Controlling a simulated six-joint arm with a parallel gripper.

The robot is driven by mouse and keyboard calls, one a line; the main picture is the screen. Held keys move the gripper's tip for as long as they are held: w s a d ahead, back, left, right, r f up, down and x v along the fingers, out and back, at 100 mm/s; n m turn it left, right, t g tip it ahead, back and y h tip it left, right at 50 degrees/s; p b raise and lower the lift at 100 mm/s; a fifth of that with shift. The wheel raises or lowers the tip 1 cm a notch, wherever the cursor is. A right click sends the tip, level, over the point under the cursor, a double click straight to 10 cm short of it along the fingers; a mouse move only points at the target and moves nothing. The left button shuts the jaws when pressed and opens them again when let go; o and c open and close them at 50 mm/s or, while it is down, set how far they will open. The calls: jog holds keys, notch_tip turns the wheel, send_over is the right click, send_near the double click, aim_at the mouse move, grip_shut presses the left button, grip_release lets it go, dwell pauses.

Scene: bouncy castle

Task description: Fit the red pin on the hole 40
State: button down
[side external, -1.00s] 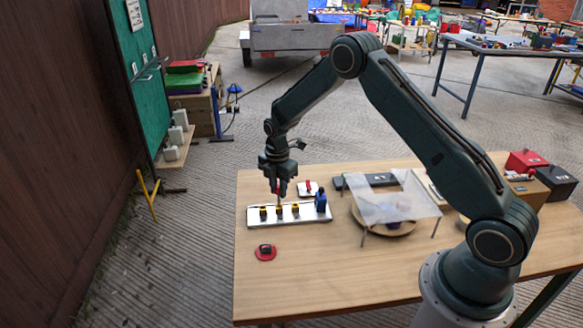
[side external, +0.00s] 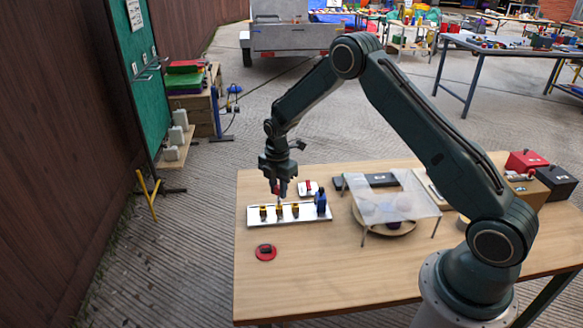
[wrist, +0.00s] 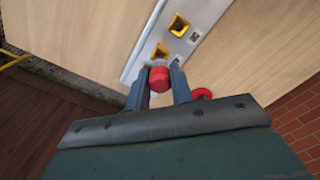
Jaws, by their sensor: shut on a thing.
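My gripper (side external: 280,191) is shut on the red pin (wrist: 160,78), whose rounded red top shows between the two fingers in the wrist view. My gripper hangs nearly upright above the white board (side external: 325,216), over its second yellow-and-black hole from the left (side external: 279,211). In the wrist view, one yellow-edged hole (wrist: 179,26) is open and empty on the board. A second yellow hole (wrist: 160,50) lies just beyond the pin. The pin's lower end is hidden, so I cannot tell whether it touches the hole. The hole labels are too small to read.
A blue block (side external: 320,203) stands at the board's right end. A red disc with a black top (side external: 265,252) lies in front. A clear sheet on legs (side external: 392,196) covers a round wooden tray to the right. The table's front left is mostly bare.

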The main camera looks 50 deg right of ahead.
jog(key=shift+f, duration=1.3)
dwell(3.1)
jog(key=c, duration=1.1)
grip_release()
jog(key=shift+c, duration=0.2)
jog(key=shift+o, duration=0.4)
jog(key=o, duration=0.4)
jog(key=shift+r, duration=3.7)
